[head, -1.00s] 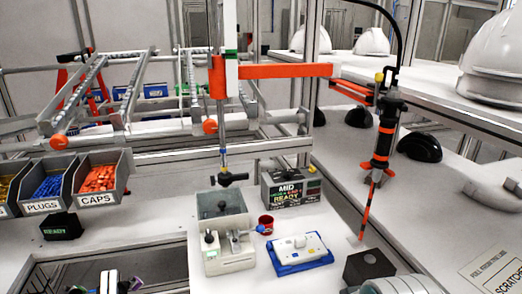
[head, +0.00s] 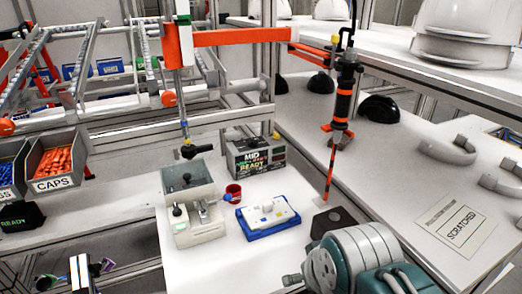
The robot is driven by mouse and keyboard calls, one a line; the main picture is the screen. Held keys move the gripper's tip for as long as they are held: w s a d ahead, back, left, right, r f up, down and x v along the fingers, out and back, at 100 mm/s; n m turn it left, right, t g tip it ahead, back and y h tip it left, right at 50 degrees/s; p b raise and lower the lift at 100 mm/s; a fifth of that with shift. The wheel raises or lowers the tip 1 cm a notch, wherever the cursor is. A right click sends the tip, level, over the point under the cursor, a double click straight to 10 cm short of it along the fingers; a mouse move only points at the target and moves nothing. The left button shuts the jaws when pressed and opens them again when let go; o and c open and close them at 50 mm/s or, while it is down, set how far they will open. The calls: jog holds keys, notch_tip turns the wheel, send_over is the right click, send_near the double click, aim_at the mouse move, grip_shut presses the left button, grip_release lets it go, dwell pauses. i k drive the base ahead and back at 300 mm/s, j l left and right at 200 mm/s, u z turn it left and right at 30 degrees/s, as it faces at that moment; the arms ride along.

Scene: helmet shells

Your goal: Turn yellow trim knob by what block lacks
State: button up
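A dark box with a lit screen reading MID and READY (head: 258,158) stands behind the white work surface; its middle line is too small to read surely. A small yellow spot, perhaps the trim knob (head: 276,136), sits at its top right. Another yellow knob (head: 334,39) is on the hanging orange and black tool. A white block (head: 268,212) lies on a blue tray (head: 262,234).
The orange and black tool (head: 342,95) hangs at right. A teal and grey arm link, apparently mine, fills the lower right.

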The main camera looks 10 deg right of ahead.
aim_at(276, 136)
jog(key=k+l+z, duration=0.15)
jog(key=k+l, duration=0.45)
jog(key=k, duration=0.2)
